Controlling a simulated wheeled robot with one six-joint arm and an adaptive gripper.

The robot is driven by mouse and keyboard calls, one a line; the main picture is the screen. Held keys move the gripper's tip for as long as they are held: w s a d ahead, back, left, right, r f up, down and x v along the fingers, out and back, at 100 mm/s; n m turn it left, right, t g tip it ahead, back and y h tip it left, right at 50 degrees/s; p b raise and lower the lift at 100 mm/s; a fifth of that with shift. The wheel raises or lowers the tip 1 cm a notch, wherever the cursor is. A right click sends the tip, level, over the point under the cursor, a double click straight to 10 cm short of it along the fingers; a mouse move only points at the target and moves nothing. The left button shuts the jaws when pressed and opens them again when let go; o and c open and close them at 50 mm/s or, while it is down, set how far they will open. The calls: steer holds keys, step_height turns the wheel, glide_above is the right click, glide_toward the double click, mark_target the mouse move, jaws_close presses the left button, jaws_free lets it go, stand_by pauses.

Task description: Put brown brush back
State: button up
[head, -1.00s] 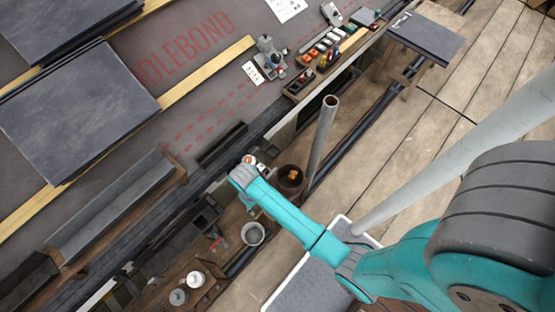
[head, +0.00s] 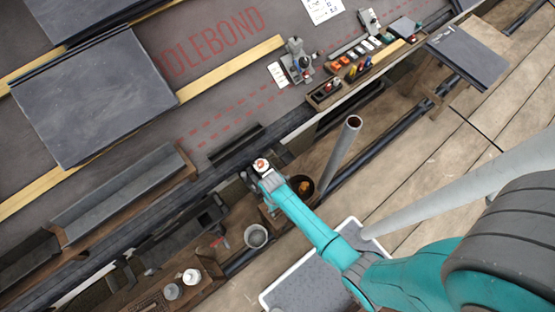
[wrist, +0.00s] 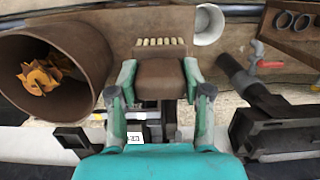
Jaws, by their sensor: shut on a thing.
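The brown brush (wrist: 160,78) is a brown block with a row of pale bristles along its far edge. In the wrist view it sits between the two fingers of my gripper (wrist: 160,85), which is shut on it. The bristles point away from my palm, toward the top of the picture. In the head view, the end of my arm (head: 262,168) is over the edge of the roof, beside the brown pot (head: 304,188).
The pot (wrist: 88,60) holds orange-yellow scraps, left of my gripper in the wrist view. A grey bucket (head: 256,236) and a wooden box with two pale cups (head: 182,284) stand below. An upright pipe (head: 338,160) rises to the right. Dark channel pieces (head: 190,230) lie left.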

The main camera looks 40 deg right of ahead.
steer(key=shift+f, duration=0.9)
steer(key=o, duration=1.2)
steer(key=shift+f, duration=0.1)
step_height(320, 180, up, 12)
steer(key=w, duration=0.1)
steer(key=shift+w, duration=0.25)
